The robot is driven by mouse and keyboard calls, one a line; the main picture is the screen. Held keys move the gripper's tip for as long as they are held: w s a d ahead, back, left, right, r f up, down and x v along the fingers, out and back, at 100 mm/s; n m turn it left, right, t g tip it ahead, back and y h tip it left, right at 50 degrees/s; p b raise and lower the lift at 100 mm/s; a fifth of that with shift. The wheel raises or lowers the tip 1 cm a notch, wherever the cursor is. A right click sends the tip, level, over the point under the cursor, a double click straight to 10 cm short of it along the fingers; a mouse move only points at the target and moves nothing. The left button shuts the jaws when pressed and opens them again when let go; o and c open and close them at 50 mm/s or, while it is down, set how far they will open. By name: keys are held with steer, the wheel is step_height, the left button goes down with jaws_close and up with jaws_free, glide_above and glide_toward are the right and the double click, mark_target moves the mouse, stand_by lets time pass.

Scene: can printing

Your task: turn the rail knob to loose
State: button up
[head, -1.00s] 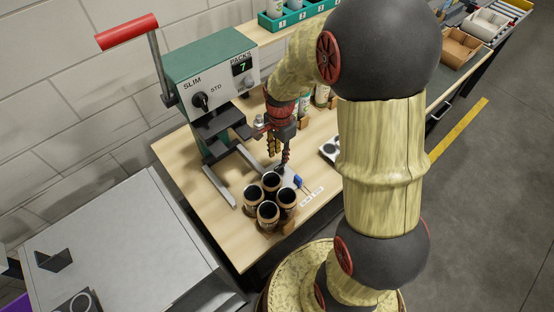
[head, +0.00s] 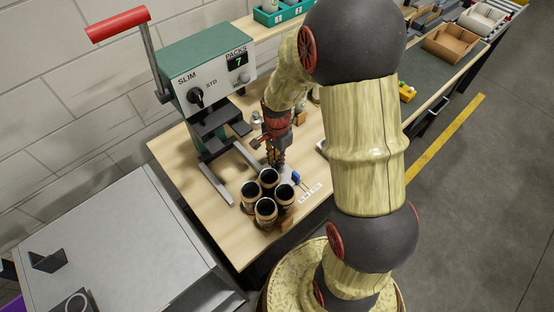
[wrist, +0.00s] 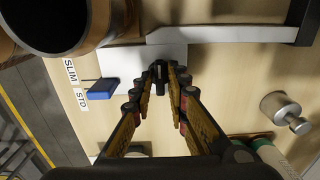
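My gripper (head: 275,158) points down over the bench beside the press foot. In the wrist view its fingers (wrist: 161,76) are parted around a small dark upright piece, which looks like the rail knob (wrist: 160,73), at a pale metal plate (wrist: 140,62). A narrow gap seems to show on each side of it; contact cannot be told. A blue tab (wrist: 102,88) on the plate's edge points toward the SLIM and STD labels (wrist: 80,90); it also shows in the head view (head: 296,177). No loose marking is readable.
The green press (head: 205,65) with a red-handled lever (head: 118,24) stands behind. A metal knobbed post (wrist: 285,110) is at the right in the wrist view. A grey table (head: 120,235) is at left.

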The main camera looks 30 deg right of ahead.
jaws_close()
stand_by(0.4)
steer(key=n+p, duration=0.2)
steer(key=n, duration=0.3)
steer(key=shift+r+n, duration=0.1)
steer(key=shift+n, duration=0.3)
steer(key=n+p, duration=0.1)
steer(key=n, duration=0.4)
steer(key=n+p, duration=0.1)
steer(key=n, duration=0.4)
steer(key=shift+n, duration=0.4)
steer(key=n+p, duration=0.1)
steer(key=n, duration=0.4)
steer(key=shift+n, duration=0.3)
steer(key=shift+o, duration=1.9)
jaws_free()
